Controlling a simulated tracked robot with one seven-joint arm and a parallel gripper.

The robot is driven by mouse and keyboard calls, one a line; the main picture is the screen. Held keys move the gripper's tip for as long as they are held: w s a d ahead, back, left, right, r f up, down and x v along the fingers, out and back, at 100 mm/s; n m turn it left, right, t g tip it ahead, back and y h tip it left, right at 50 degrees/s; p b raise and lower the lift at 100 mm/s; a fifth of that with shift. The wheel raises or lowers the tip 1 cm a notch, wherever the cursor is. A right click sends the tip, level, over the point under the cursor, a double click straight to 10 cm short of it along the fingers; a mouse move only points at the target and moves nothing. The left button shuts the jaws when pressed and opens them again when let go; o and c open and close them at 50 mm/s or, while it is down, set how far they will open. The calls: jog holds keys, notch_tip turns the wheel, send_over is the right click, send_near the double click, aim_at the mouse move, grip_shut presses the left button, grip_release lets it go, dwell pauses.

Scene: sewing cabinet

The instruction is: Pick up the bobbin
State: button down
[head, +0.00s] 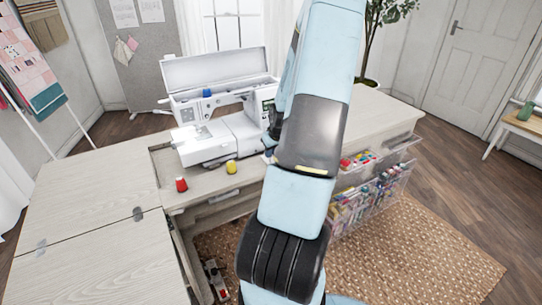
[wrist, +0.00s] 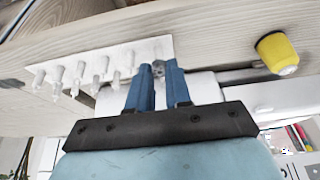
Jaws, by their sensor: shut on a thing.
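The bobbin (wrist: 158,68) is a small grey piece between the blue fingertips of my gripper (wrist: 159,75) in the wrist view. My gripper is shut on it, close to the pale wooden cabinet top. Only a little of the bobbin shows between the fingers. Just left of the fingers, a white rack (wrist: 155,47) with several white pegs lies against the wood. In the head view my arm hides the bobbin, and only a bit of the blue gripper (head: 268,156) shows beside the sewing machine.
A white sewing machine (head: 222,125) stands left of my arm. A yellow spool (head: 232,167) and a red spool (head: 181,184) stand in front of it; the yellow spool also shows in the wrist view (wrist: 275,50). Clear bins (head: 372,190) hang at the right. The left tabletop (head: 85,185) is clear.

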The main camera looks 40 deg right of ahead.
jog(key=shift+r, duration=0.1)
jog(key=shift+r, duration=0.2)
jog(key=v, duration=0.3)
jog(key=shift+w+d+r, duration=0.15)
jog(key=shift+w, duration=0.15)
jog(key=s+a+r, duration=0.4)
jog(key=s+r, duration=0.5)
jog(key=s, duration=0.3)
jog(key=shift+s, duration=0.35)
jog(key=shift+a+r, duration=0.1)
